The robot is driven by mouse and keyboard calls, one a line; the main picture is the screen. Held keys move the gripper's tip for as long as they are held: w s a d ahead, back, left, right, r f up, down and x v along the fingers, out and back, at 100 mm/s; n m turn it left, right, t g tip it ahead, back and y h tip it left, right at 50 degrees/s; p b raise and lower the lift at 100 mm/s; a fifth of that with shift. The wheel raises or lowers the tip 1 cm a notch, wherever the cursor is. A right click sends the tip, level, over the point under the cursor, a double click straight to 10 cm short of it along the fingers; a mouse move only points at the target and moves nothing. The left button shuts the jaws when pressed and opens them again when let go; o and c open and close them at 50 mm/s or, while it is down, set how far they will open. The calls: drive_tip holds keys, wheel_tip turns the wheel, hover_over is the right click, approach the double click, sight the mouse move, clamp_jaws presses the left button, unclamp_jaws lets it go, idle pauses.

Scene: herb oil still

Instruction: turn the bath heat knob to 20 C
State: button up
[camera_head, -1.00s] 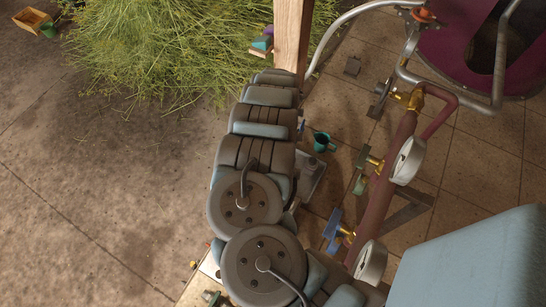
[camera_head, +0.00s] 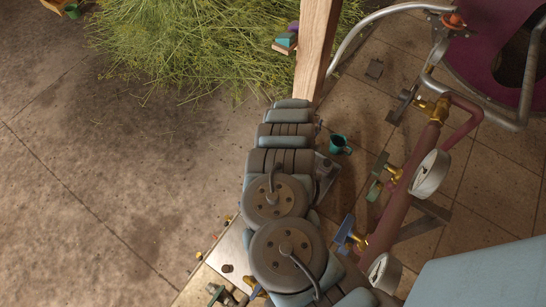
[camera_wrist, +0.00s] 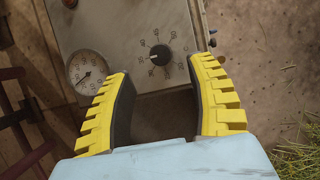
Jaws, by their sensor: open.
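The bath heat knob (camera_wrist: 159,55) is a dark round knob on a pale panel (camera_wrist: 108,28) in the wrist view, ringed by a printed number scale. A light mark shows on the knob, but it is too small to read the setting surely. My gripper (camera_wrist: 162,88) has two yellow ribbed fingers with dark inner pads. They stand wide apart with nothing between them, and the knob lies beyond the tips, roughly midway. The fingers look clear of the knob. In the head view my arm hides the knob and the gripper.
A round dial gauge (camera_wrist: 87,72) sits left of the knob on the panel. In the head view, a red-brown pipe (camera_head: 398,205) with white gauges (camera_head: 430,174) and valves runs at the right. A green mug (camera_head: 339,144) stands on the tiles, and a herb heap (camera_head: 200,40) lies behind.

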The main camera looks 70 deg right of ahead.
drive_tip(key=shift+x, duration=3.1)
clamp_jaws()
